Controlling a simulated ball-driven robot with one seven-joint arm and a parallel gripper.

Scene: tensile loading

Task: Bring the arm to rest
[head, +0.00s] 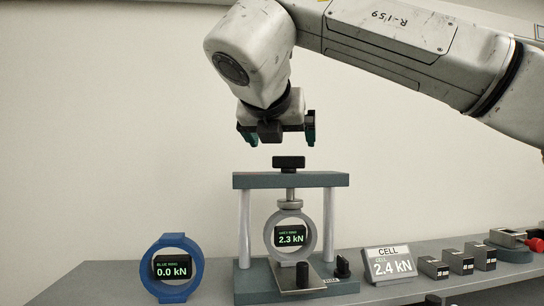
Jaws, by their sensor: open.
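My gripper (278,137) hangs from the arm at the upper middle, pointing down. Its two green-tipped fingers are apart and nothing shows between them. It is above the black knob (289,162) on top of the press frame (335,180), with a gap between. A grey ring (313,238) stands upright inside the frame under the screw, its display reading 2.3 kN. A blue ring (197,272) stands on the bench left of the frame, its display reading 0.0 kN.
A CELL display (389,265) reads 2.4 kN right of the frame. Several small dark-faced blocks (480,257) stand farther right, beside a tray (514,254) with a red item. The grey bench (95,285) is clear at left. A plain wall is behind.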

